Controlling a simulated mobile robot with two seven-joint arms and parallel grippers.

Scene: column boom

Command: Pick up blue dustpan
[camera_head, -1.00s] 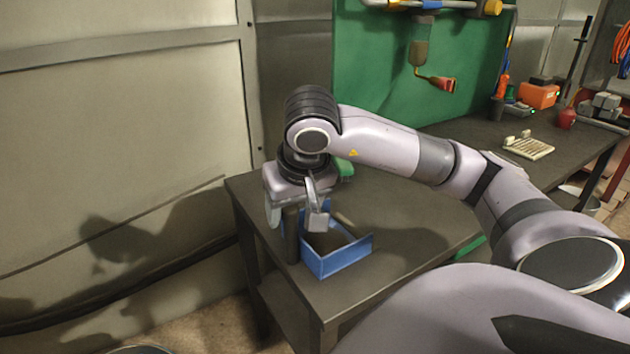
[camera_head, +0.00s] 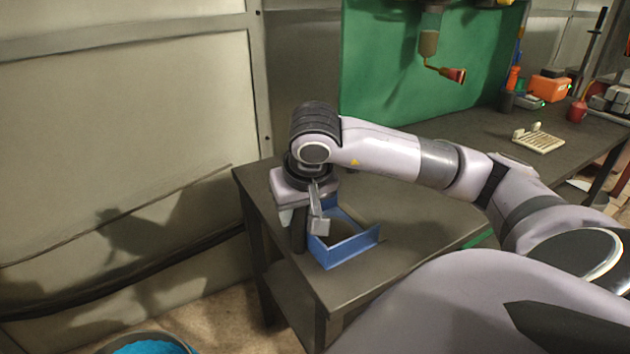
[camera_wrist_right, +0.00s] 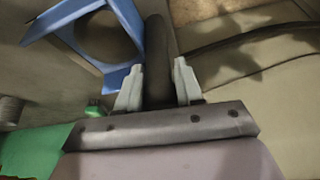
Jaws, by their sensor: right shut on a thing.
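The blue dustpan (camera_head: 345,246) is at the left end of the dark workbench, its open tray facing up. Its dark handle (camera_head: 299,231) is at the dustpan's left side, by the bench's left edge. My right gripper (camera_head: 308,226) is over the bench and shut on the handle. In the right wrist view the two grey fingers (camera_wrist_right: 158,82) sit on either side of the dark handle (camera_wrist_right: 158,45), and part of the blue dustpan (camera_wrist_right: 85,40) shows at upper left. I cannot tell whether the dustpan touches the bench. My left gripper is not in view.
The workbench (camera_head: 400,215) is clear in front of the dustpan. Further right on it are a pale keyboard-like item (camera_head: 538,138), a red container (camera_head: 577,111) and an orange box (camera_head: 549,88). A green panel (camera_head: 390,60) stands behind. A bin with blue contents (camera_head: 150,346) is on the floor.

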